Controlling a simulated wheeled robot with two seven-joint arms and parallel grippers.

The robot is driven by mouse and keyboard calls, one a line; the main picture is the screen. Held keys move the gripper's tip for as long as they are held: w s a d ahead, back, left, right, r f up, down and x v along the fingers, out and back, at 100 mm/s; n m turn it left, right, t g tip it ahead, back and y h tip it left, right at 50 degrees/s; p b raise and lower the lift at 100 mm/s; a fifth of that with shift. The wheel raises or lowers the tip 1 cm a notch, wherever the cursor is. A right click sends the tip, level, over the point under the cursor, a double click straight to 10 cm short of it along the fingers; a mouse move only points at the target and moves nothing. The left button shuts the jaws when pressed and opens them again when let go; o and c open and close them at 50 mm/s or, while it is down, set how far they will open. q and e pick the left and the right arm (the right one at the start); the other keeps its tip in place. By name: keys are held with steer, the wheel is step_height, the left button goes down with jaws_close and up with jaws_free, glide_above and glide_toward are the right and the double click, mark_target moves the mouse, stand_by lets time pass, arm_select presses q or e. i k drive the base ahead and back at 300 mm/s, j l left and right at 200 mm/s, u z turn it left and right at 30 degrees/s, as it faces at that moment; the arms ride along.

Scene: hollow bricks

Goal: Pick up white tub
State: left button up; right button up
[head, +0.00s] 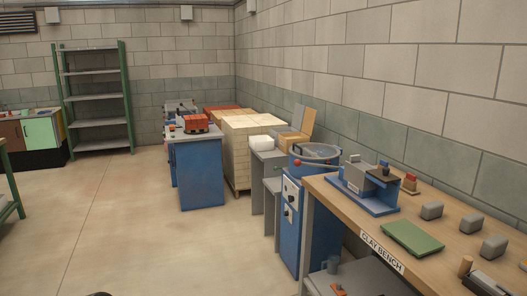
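A small white rounded object (262,143) rests on a grey stand (268,157) near the middle of the head view, in front of a stack of pale blocks. It looks like the white tub, but it is too small to be sure. Neither of my grippers can be made out in this view.
The clay bench (345,212) fills the right side, holding a blue-based machine (362,190), a green mat (412,238) and several grey blocks. A blue cabinet (199,172) and a pale block stack (240,150) stand farther back. The floor (130,220) at left-centre is clear.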

mark_target(260, 143)
steer(key=i+j+u, duration=0.35)
steer(key=i, duration=0.35)
steer(key=i+u, duration=0.4)
steer(key=i, duration=1.15)
steer(key=i+z, duration=0.1)
steer(key=i, duration=0.75)
steer(key=i+j, duration=0.15)
steer(key=i, duration=0.7)
steer(key=i+z, duration=0.35)
steer(key=i, duration=0.45)
steer(key=i+j+z, duration=0.15)
steer(key=i+z, duration=0.15)
steer(key=i, duration=0.5)
steer(key=i+z, duration=0.25)
steer(key=z, duration=0.2)
steer(key=i+z, duration=0.3)
steer(key=z, duration=0.15)
steer(key=i+j+z, duration=0.15)
steer(key=z, duration=0.25)
steer(key=i+j+z, duration=0.25)
steer(key=z, duration=0.2)
steer(key=i, duration=0.1)
